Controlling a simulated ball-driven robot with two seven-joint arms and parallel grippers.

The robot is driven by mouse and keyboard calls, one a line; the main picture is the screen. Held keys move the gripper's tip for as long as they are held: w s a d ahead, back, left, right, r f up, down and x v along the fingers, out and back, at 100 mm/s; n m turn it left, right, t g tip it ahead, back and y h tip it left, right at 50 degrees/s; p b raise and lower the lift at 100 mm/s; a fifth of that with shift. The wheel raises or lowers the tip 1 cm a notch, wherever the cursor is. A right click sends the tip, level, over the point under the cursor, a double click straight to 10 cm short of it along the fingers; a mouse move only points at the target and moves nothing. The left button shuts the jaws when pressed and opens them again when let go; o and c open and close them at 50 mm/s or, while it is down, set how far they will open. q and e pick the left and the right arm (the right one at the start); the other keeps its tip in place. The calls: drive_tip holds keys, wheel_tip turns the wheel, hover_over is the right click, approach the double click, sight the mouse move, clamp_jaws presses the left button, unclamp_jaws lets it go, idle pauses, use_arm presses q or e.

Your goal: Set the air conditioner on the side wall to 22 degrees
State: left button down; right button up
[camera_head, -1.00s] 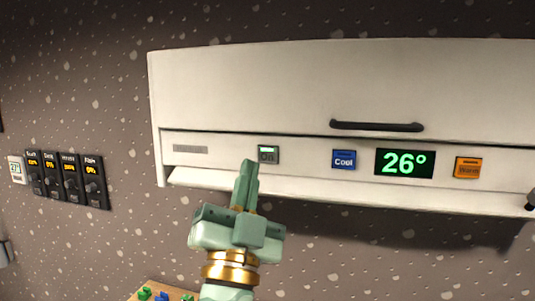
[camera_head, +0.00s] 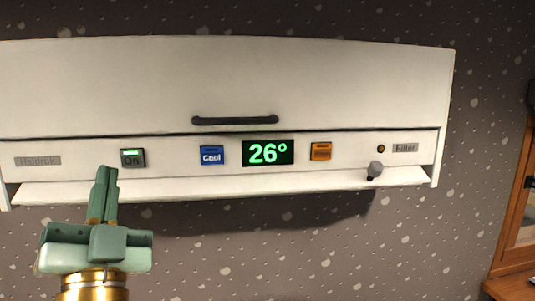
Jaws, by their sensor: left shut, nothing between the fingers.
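The white air conditioner (camera_head: 220,85) hangs on the speckled dark wall. Its display (camera_head: 268,153) reads 26° in green. The blue Cool button (camera_head: 212,156) is left of the display, and the orange button (camera_head: 321,151), its label blurred, is right of it. The grey On button (camera_head: 132,158) has a lit green strip. My left gripper (camera_head: 105,172) is shut and empty, pointing up, with its tips just below and left of the On button in the picture. I cannot tell whether it touches the unit. My right gripper is not in view.
A dark handle (camera_head: 235,120) spans the front cover. A grey knob (camera_head: 375,170) sticks out at the lower right, below a small amber light and a Filter label (camera_head: 404,148). A wooden frame (camera_head: 513,215) stands at the right edge. The wall below the unit is clear.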

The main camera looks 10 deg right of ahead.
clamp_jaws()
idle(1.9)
